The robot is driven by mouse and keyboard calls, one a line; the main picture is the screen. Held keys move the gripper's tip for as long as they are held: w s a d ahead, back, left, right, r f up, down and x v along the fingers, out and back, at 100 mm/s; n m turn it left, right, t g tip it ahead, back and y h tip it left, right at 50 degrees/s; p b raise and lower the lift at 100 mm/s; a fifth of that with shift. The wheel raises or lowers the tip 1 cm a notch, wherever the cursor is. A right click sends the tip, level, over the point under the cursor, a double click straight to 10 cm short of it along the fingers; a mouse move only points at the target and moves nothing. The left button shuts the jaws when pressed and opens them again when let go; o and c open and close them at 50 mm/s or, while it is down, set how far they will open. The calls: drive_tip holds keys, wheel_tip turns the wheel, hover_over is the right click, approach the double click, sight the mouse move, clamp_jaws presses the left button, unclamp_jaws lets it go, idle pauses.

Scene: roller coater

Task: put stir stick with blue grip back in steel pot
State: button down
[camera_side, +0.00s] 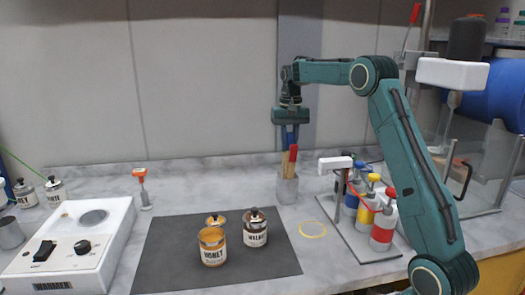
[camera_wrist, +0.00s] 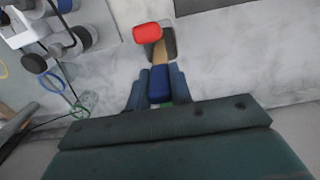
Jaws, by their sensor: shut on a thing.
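The stir stick with the blue grip (camera_side: 290,131) is held upright in my gripper (camera_side: 290,125), whose jaws are shut on the blue grip. The blue grip also shows between the fingers in the wrist view (camera_wrist: 159,84), with its wooden shaft (camera_wrist: 160,53) leading to the pot. The steel pot (camera_side: 288,190) stands below my gripper on the bench; its dark opening shows in the wrist view (camera_wrist: 169,42). A stick with a red grip (camera_side: 293,154) stands in the pot. The blue-grip stick's lower end is at or in the pot mouth; its depth is unclear.
A dark mat (camera_side: 165,250) holds an open honey can (camera_side: 212,247) and a walnut can (camera_side: 255,229). A rack of coloured bottles (camera_side: 365,212) stands right of the pot. A yellow ring (camera_side: 313,229) lies in front.

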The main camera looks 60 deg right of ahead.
drive_tip(key=shift+f, duration=0.2)
drive_tip(key=c, duration=1.2)
unclamp_jaws()
drive_tip(key=shift+o, duration=0.2)
wheel_tip(320, 180, up, 14)
drive_tip(key=shift+f, duration=0.1)
drive_tip(key=shift+a, duration=0.1)
